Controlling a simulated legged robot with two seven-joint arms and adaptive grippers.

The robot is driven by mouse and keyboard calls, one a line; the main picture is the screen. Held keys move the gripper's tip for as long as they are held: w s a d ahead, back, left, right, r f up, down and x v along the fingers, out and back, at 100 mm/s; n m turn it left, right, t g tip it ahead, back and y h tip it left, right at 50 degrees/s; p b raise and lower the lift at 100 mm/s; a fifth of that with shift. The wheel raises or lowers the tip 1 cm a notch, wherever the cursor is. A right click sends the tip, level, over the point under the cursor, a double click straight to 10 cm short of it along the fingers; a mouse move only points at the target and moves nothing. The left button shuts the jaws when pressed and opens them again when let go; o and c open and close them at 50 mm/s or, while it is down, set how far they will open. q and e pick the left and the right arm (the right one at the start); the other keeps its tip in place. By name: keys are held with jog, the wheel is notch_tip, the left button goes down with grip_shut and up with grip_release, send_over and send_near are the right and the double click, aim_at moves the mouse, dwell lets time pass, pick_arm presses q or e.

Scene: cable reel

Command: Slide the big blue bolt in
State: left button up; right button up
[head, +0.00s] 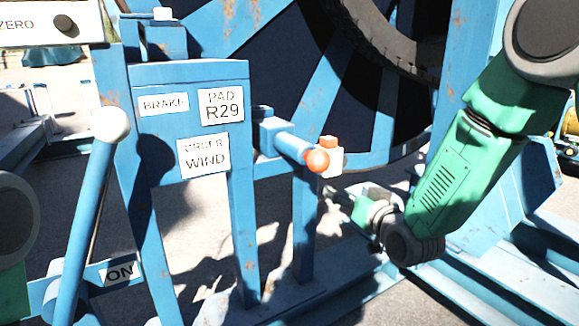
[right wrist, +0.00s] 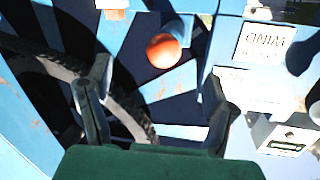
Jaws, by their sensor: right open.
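The big blue bolt (head: 288,143) is a thick blue bar with an orange ball (head: 316,160) on its end. It sticks out to the right of the blue panel with the BRAKE and WIND labels. In the right wrist view the orange ball (right wrist: 163,51) shows ahead, in the gap between my fingers, with part of the blue bar behind it. My right gripper (head: 338,194) is open and empty, below and right of the ball, apart from it. Its two fingers (right wrist: 157,82) are spread in the wrist view. My left gripper is out of view; only part of that arm shows at the left edge.
A small white block with an orange top (head: 330,155) sits just behind the ball. A blue lever with a white knob (head: 110,124) stands at left, above an ON label (head: 120,273). The large reel (head: 350,90) and blue frame beams surround the bolt. Open ground shows below.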

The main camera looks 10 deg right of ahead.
aim_at(318, 159)
jog(key=shift+t, duration=0.4)
jog(key=w+a, duration=0.1)
jog(key=w, duration=0.4)
jog(key=w+a+r+b, duration=0.1)
jog(key=w, duration=0.4)
jog(key=w+a+r+b, duration=0.1)
jog(key=w, duration=0.4)
jog(key=shift+r, duration=0.25)
jog(key=c, duration=1.7)
jog(key=shift+r, duration=0.1)
